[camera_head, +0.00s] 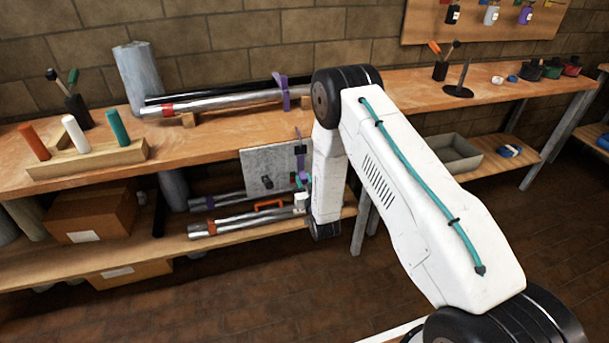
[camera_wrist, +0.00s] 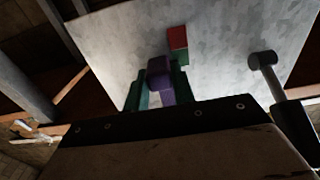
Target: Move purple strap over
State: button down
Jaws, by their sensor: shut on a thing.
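A grey metal plate (camera_head: 268,165) stands upright below the bench top's front edge. My gripper (camera_head: 299,181), with teal fingers, is low at the plate's right side, partly hidden by my own arm. In the wrist view, my gripper (camera_wrist: 158,95) is shut on the purple strap (camera_wrist: 159,72), whose end shows between the fingers in front of the plate (camera_wrist: 110,50). A second purple strap (camera_head: 284,92) is around the metal tubes on the bench top.
Metal tubes (camera_head: 235,220) lie on the lower shelf (camera_head: 130,255), close below my gripper. The bench (camera_head: 215,128) overhangs from above. The floor (camera_head: 270,285) in front is clear.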

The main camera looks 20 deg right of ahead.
jog(key=c, duration=1.2)
grip_release()
jog(key=shift+o, duration=0.2)
jog(key=s, duration=0.8)
jog(key=shift+f, duration=0.15)
